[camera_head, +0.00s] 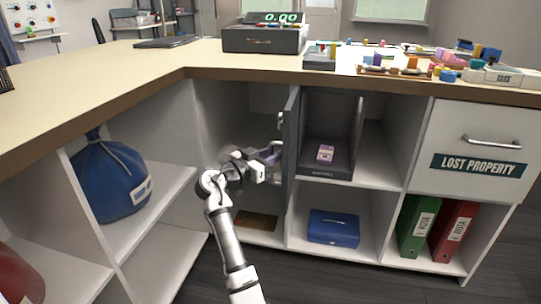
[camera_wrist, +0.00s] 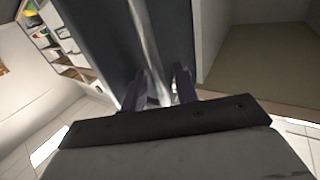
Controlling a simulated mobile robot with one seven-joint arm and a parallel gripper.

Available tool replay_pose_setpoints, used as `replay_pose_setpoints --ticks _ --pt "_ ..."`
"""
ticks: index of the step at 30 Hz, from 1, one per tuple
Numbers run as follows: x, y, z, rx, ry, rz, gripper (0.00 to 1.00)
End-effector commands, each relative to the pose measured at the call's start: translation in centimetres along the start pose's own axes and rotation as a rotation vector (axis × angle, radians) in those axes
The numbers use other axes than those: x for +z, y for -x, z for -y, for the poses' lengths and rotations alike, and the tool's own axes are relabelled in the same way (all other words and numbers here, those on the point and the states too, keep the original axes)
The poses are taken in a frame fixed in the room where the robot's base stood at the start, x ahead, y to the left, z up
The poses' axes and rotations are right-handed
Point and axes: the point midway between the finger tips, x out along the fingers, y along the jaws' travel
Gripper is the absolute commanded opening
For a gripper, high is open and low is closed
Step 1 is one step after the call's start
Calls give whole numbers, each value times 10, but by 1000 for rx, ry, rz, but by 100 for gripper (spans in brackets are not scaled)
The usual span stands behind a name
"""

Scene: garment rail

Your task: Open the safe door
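The safe (camera_head: 327,172) is a dark grey box in the middle upper compartment, with a small pink and white item (camera_head: 325,153) inside. Its door (camera_head: 291,140) stands open, swung out to the left and seen nearly edge-on. A silver bar handle (camera_head: 280,121) is on the door's left-facing side; it also shows in the wrist view (camera_wrist: 147,35) against the dark door panel. My gripper (camera_head: 272,157) is at the lower part of this handle. In the wrist view, the fingers (camera_wrist: 160,88) are on both sides of the bar and appear closed on it.
A counter (camera_head: 215,74) runs above the shelves. A blue bag (camera_head: 109,178) sits on the left shelf. A blue cash box (camera_head: 333,228) and green and red binders (camera_head: 453,230) stand below. A drawer marked Lost Property (camera_head: 478,148) is at right.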

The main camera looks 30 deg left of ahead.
Motion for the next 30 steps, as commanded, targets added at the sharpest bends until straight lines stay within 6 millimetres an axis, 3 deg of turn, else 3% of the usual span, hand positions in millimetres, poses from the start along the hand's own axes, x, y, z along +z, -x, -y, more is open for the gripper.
replay_pose_setpoints --ticks 5,15,21,30 --pt "0 17 1 -3 0 -1 30" --pt "0 93 1 -5 1 0 30" --pt "0 126 1 -3 1 0 30" --pt "0 139 0 0 1 0 30"
